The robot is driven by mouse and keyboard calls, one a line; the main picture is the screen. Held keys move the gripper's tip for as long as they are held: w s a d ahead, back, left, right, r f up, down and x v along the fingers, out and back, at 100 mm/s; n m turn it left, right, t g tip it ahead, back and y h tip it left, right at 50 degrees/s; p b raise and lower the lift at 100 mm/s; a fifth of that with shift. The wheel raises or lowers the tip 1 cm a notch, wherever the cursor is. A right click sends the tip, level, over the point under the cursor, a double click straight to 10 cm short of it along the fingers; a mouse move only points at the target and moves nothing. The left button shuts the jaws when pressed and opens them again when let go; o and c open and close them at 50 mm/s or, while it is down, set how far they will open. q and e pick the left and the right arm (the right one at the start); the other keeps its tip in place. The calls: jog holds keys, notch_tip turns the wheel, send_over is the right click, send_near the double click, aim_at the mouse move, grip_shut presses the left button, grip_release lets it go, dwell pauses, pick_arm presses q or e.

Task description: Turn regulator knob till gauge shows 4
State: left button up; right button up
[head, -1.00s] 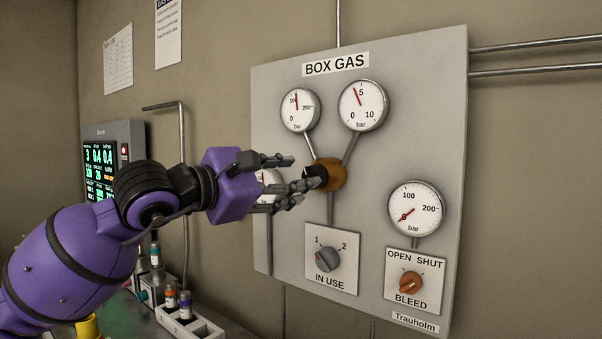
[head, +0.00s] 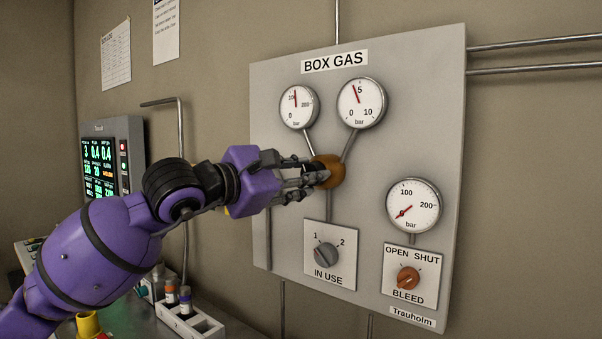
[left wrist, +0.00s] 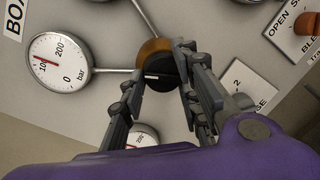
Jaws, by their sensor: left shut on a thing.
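The regulator is a brass body (head: 330,171) on the grey BOX GAS panel (head: 400,120). Its black knob (left wrist: 163,72), with a white mark, shows in the left wrist view; in the head view my fingers mostly hide it. My left gripper (head: 318,178) is shut on the knob, one finger on each side. The gauge (head: 361,103) at the regulator's upper right, marked 0, 5 and 10 bar, has its red needle a little left of the 5, near 4. The upper left gauge (head: 299,107) has its needle near 100. My right gripper is not in view.
Below are the IN USE selector (head: 326,255) and the orange BLEED knob (head: 408,278). A bleed gauge (head: 413,205) reads near 0. A monitor (head: 106,160) and a white vial rack (head: 190,322) stand at the left behind my arm.

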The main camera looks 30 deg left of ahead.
pick_arm(q)
jog(key=shift+s+a+r+n+b, duration=0.1)
jog(key=shift+a+r+n+b, duration=0.05)
jog(key=shift+r+n+b, duration=0.2)
jog(key=o, duration=1)
jog(key=shift+a, duration=0.1)
jog(key=shift+f, duration=0.1)
jog(key=shift+s, duration=0.3)
jog(key=v, duration=1.1)
